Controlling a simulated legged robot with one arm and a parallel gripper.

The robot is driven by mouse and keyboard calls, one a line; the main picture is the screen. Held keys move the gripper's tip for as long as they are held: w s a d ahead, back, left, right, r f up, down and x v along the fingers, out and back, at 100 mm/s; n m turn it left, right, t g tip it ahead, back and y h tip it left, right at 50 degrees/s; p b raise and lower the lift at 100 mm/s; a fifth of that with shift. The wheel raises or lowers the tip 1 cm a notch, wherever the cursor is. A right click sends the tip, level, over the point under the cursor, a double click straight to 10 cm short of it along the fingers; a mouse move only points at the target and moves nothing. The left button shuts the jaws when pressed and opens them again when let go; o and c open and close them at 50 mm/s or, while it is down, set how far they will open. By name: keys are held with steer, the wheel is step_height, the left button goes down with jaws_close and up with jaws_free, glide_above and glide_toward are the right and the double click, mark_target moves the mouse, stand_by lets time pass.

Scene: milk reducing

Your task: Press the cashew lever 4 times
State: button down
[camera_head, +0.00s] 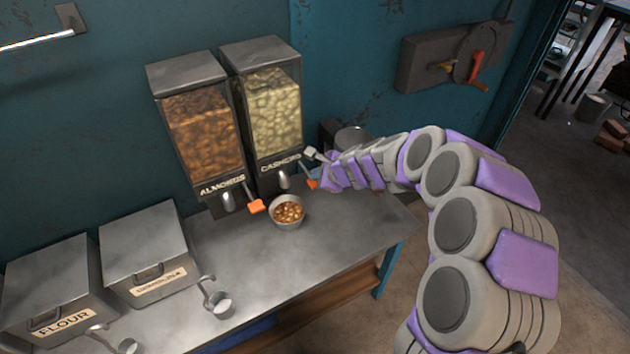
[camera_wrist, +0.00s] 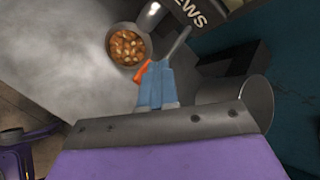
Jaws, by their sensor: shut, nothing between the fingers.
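The cashew dispenser (camera_head: 272,115) is a clear box of pale nuts with a metal lid, labelled CASHEWS, against the wall. Its lever has an orange tip (camera_head: 312,184), partly hidden by my gripper; the tip also shows in the wrist view (camera_wrist: 142,71). My gripper (camera_head: 314,168) is shut and empty, right at the lever; I cannot tell whether it touches it. In the wrist view the blue fingers (camera_wrist: 157,88) lie beside the orange tip. A metal bowl (camera_head: 288,212) with nuts in it stands below the cashew spout; its contents show in the wrist view (camera_wrist: 127,47).
The almond dispenser (camera_head: 203,135) with its own orange lever (camera_head: 256,206) stands just left. A metal pot (camera_head: 353,140) is behind my gripper. Lidded bins (camera_head: 60,285) and metal scoops (camera_head: 219,303) are at left. The counter (camera_head: 345,245) is clear in front of the bowl.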

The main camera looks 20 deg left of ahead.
steer(key=shift+f+b, duration=0.55)
steer(key=shift+f, duration=0.45)
stand_by(0.8)
steer(key=shift+r, duration=0.15)
steer(key=shift+r+p, duration=1.55)
steer(key=shift+p, duration=0.15)
steer(key=shift+r, duration=0.1)
step_height(320, 180, up, 5)
steer(key=p, duration=0.4)
steer(key=shift+p, duration=0.35)
stand_by(1.6)
